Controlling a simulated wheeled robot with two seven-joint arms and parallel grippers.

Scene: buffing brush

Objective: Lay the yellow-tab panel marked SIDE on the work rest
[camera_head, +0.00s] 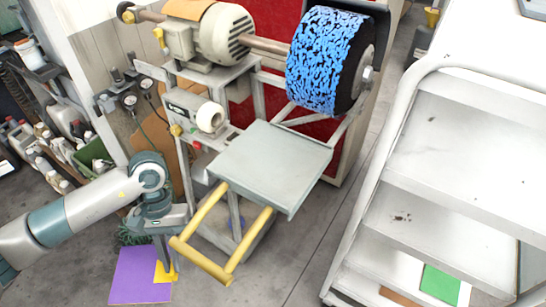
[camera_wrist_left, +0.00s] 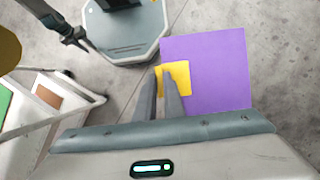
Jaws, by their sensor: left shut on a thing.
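The flat purple panel (camera_head: 140,275) has a yellow tab (camera_head: 160,273); no SIDE marking is readable. My left gripper (camera_head: 168,268) is shut on this tab, at the panel's right edge in the head view. The panel also shows in the wrist view (camera_wrist_left: 215,65), with the gripper fingers (camera_wrist_left: 165,88) over its tab (camera_wrist_left: 182,78). The work rest (camera_head: 270,165), a bare grey-green plate, sits below the blue-and-black brush (camera_head: 325,60). The panel is apart from the rest, lower and to its left. My right gripper is not in view.
A yellow tubular rail (camera_head: 205,264) projects from the front of the rest, between it and my gripper. White steps (camera_head: 455,190) stand at right, with green (camera_head: 440,284) and brown (camera_head: 400,297) pieces low down. Bottles and bins crowd the left. Open floor lies in front.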

